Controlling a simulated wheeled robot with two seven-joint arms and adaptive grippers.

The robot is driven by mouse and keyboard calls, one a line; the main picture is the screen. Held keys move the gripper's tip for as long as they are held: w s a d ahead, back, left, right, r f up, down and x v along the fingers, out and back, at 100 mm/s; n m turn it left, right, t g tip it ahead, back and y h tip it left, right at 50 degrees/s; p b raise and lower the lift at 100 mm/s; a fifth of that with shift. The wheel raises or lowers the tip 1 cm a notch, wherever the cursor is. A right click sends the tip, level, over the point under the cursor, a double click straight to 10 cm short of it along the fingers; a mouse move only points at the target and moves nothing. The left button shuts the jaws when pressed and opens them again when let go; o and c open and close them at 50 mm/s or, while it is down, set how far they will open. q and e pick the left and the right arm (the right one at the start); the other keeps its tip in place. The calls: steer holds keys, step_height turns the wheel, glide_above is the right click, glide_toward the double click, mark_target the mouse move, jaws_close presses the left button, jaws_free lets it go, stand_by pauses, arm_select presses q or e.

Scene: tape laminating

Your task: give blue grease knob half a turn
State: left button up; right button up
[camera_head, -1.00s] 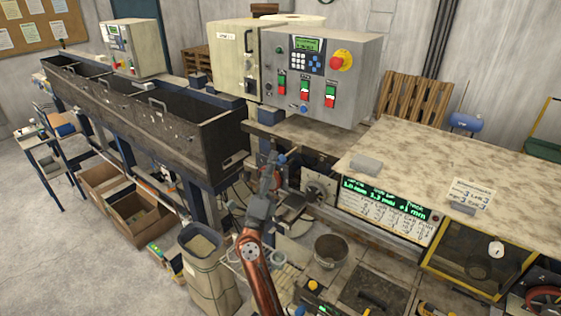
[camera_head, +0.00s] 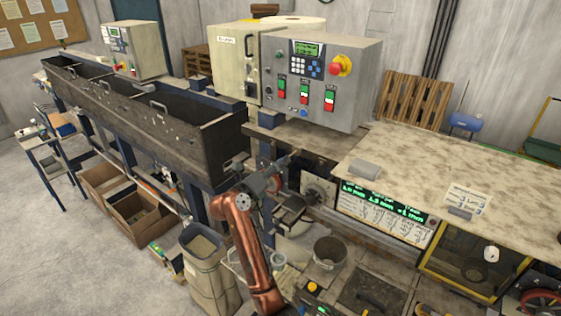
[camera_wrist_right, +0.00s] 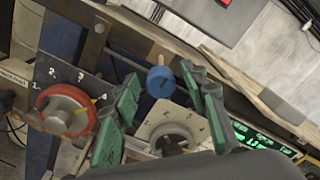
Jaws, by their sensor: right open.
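The blue grease knob (camera_wrist_right: 160,82) is a small round knob near the middle of the right wrist view. My right gripper (camera_wrist_right: 158,74) is open, with one green-padded finger to the left of the knob and one to its right. Gaps show between the knob and both fingers in this view; I cannot tell how far the fingertips reach along it. In the head view my right gripper (camera_head: 287,161) is at the machine's front, below the control box, and I cannot make out the knob there. My left gripper is not in view.
A red-orange dial (camera_wrist_right: 65,110) with a numbered plate is left of the gripper in the wrist view. A grey round fitting on a pale plate (camera_wrist_right: 150,123) lies below the knob. The control box (camera_head: 350,85) overhangs the area; a dark trough (camera_head: 190,135) stands left.

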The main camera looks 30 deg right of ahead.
steer(key=shift+w+d, duration=0.2)
steer(key=shift+d, duration=0.3)
jaws_close()
